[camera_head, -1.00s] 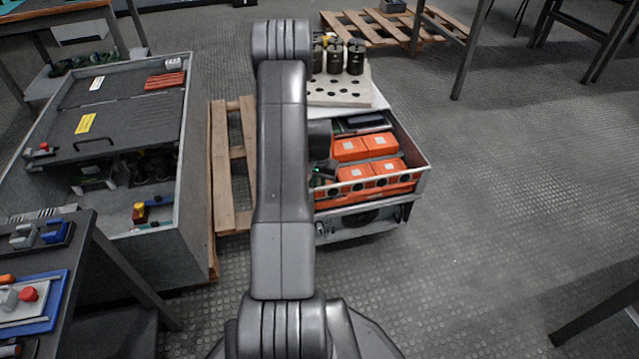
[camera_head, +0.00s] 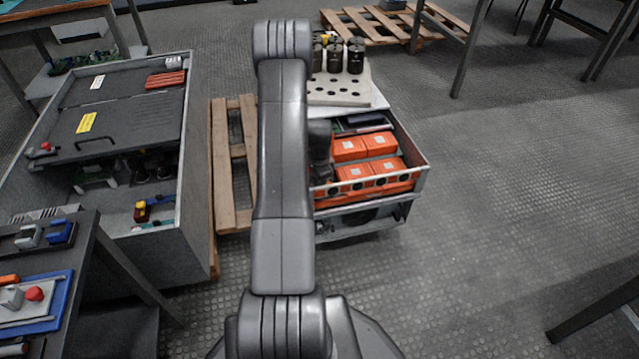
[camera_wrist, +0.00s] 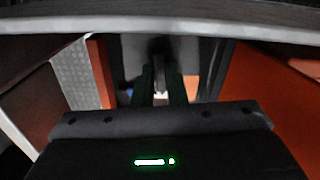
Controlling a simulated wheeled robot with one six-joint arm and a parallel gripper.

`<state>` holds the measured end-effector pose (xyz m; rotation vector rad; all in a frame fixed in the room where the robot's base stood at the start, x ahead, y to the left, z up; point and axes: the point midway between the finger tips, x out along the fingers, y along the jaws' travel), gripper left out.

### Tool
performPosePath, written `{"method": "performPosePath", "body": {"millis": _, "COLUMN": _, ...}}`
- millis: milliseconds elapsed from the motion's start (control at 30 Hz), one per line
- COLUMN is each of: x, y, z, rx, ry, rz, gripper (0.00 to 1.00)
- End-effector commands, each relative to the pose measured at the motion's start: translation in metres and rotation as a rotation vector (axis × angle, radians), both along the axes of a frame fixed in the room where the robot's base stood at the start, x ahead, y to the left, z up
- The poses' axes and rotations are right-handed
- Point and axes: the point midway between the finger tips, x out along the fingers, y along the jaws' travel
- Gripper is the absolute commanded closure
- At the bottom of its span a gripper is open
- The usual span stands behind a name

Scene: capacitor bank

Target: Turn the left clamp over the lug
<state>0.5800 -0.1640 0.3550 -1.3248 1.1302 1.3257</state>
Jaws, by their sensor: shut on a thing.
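The lug cannot be made out. In the camera_head view my arm hides the fingertips and the clamp, at the left end of the open grey drawer (camera_head: 421,170).
Orange boxes (camera_head: 383,143) fill the drawer right of my wrist. An orange face (camera_wrist: 255,105) stands close on the right in the wrist view, with a pale edge (camera_wrist: 100,32) across the top. Black cylinders (camera_head: 355,55) stand on a holed board behind. Open floor lies right.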

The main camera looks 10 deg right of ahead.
Motion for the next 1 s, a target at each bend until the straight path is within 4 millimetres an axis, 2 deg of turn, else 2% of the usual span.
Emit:
{"method": "performPosePath", "body": {"millis": 333, "x": -0.0002, "y": 0.0003, "z": 0.0001, "rx": 0.0, "ry": 0.001, "rz": -0.123, "gripper": 1.0}}
{"method": "performPosePath", "body": {"millis": 833, "x": -0.0001, "y": 0.0003, "z": 0.0, "rx": 0.001, "ry": 0.0, "rz": -0.141, "gripper": 1.0}}
{"method": "performPosePath", "body": {"millis": 867, "x": -0.0001, "y": 0.0003, "z": 0.0, "rx": 0.001, "ry": 0.0, "rz": -0.141, "gripper": 0.86}}
{"method": "performPosePath", "body": {"millis": 900, "x": -0.0001, "y": 0.0003, "z": 0.0001, "rx": 0.001, "ry": 0.0, "rz": -0.141, "gripper": 0.79}}
{"method": "performPosePath", "body": {"millis": 1000, "x": -0.0001, "y": 0.0002, "z": 0.0001, "rx": 0.0, "ry": 0.0, "rz": -0.141, "gripper": 0.79}}
